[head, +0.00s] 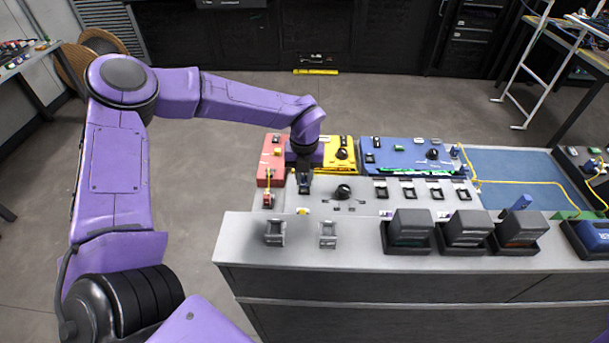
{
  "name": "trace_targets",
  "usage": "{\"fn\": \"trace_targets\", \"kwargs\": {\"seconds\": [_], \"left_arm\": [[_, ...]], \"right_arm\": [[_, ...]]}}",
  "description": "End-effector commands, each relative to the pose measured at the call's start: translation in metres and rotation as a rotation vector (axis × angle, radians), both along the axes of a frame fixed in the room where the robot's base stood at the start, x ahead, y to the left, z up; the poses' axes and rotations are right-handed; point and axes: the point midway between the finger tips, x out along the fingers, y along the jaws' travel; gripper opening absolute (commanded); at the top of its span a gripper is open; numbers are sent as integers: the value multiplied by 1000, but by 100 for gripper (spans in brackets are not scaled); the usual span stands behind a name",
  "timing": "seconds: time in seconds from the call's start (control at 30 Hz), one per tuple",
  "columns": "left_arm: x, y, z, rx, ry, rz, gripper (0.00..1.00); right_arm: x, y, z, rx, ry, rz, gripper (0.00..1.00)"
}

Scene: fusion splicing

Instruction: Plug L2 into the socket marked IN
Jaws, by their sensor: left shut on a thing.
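My left arm comes in from the left, and its gripper (304,179) points down over the left part of the grey work panel (330,202). It is shut on a small dark piece that is mostly hidden by the fingers. I cannot read a label on it, so I cannot tell whether it is L2. I cannot tell whether it touches the panel. The mark IN is too small to read. A row of small dark fittings (409,194) lies along the panel to the right of the gripper. My right gripper is not in view.
A red block (271,160), a yellow block (341,147) and a blue block (408,150) stand around the gripper's far side. A black knob (343,191) sits close to its right. Two grey holders (275,233) and several dark boxes (466,231) line the front.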

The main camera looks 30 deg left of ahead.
Motion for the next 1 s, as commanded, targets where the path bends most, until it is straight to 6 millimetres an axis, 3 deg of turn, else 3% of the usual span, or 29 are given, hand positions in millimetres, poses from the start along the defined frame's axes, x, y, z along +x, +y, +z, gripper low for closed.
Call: {"fn": "trace_targets", "kwargs": {"seconds": [1.0], "left_arm": [[0,0,-12,0,0,0,0]], "right_arm": [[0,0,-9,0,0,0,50]]}}
